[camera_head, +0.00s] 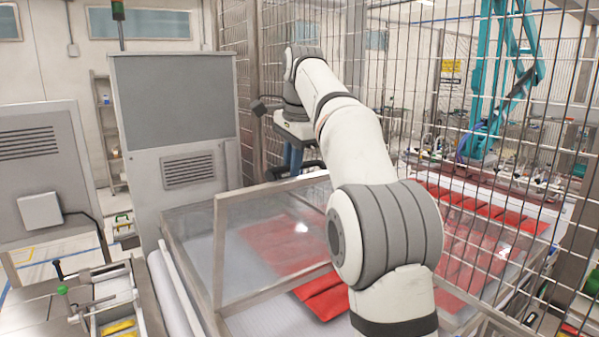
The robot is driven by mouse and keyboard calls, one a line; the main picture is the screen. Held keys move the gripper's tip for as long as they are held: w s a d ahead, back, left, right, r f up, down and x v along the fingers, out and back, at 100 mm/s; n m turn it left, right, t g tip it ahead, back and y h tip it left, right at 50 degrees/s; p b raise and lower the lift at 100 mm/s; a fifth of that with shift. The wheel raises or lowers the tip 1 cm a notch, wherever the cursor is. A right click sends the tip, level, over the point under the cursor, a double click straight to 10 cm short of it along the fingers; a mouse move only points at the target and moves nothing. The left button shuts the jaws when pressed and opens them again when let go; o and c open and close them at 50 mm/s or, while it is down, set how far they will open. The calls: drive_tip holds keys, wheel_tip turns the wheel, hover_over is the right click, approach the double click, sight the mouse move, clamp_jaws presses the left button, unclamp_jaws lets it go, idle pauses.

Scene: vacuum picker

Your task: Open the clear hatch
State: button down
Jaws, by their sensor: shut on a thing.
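The clear hatch (262,235) is a see-through panel in a pale metal frame above the conveyor housing, in the middle of the head view. Its panel stands at a slant over the red packs, and the right part is hidden behind my arm. My gripper (296,166) is at the far upper edge of the hatch, pointing down, and is shut on the hatch's edge or handle there. The fingertips are small and partly hidden, so the exact contact is unclear.
Red packs (325,297) lie under and beside the hatch, with more rows (480,215) on the right. A grey cabinet (176,130) stands at the left behind the housing. Wire mesh fencing (470,120) closes the back and right. A teal robot (490,90) stands beyond it.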

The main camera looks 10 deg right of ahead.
drive_tip(key=shift+w+a+f, duration=0.1)
drive_tip(key=shift+w+a, duration=0.2)
drive_tip(key=shift+w, duration=0.5)
drive_tip(key=shift+w+a+f, duration=0.1)
drive_tip(key=shift+w+a, duration=0.2)
drive_tip(key=shift+w, duration=0.45)
drive_tip(key=c, duration=1.9)
unclamp_jaws()
drive_tip(key=o, duration=0.3)
drive_tip(key=shift+w, duration=0.4)
drive_tip(key=shift+o, duration=1)
drive_tip(key=shift+s+r, duration=0.15)
drive_tip(key=shift+r, duration=0.05)
